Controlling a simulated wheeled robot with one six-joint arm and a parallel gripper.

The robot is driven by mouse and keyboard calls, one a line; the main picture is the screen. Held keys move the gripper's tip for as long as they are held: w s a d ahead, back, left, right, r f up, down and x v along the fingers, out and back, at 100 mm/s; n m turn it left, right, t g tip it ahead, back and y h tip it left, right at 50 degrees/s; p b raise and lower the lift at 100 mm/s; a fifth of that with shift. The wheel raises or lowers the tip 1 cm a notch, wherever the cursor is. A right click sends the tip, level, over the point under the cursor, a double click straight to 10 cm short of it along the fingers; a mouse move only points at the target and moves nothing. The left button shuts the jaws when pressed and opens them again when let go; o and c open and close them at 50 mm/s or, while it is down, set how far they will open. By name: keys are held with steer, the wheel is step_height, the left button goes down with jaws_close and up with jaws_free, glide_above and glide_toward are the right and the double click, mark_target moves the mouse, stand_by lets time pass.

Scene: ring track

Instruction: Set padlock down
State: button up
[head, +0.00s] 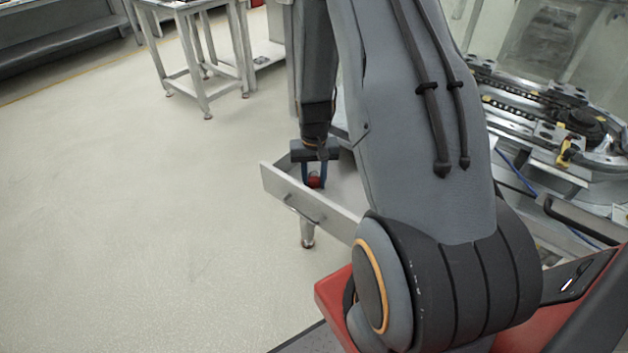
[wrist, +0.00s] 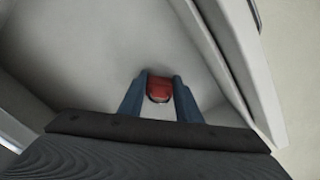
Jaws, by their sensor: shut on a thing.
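The padlock (wrist: 160,86) is red and sits between the two blue fingers of my gripper (wrist: 160,92) in the wrist view. My gripper is shut on it. In the head view the red padlock (head: 314,181) shows small between the fingertips of my gripper (head: 314,178). Both are over or inside an open grey metal drawer (head: 325,213). I cannot tell whether the padlock touches the drawer floor (wrist: 95,50). Part of the drawer is hidden behind my arm in the head view.
The drawer's front wall with a handle (head: 301,210) stands close to my gripper. A ring track (head: 560,120) lies on a metal bench at the right. A metal table (head: 203,60) stands at the back left. The floor (head: 130,200) at the left is clear.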

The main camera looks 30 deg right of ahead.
mark_target(314, 180)
steer(key=shift+f, duration=0.15)
steer(key=o, duration=1.1)
step_height(314, 180, up, 12)
steer(key=f+b, duration=0.1)
steer(key=s+a+r+n, duration=0.1)
steer(key=s+a+r, duration=0.2)
steer(key=s+a, duration=0.2)
steer(key=s+a+r+n, duration=0.2)
steer(key=s+a+r, duration=0.2)
steer(key=s+a, duration=0.1)
steer(key=s+a+r+n, duration=0.2)
steer(key=s+a+r, duration=0.1)
steer(key=s+a, duration=0.2)
steer(key=shift+a+r, duration=0.25)
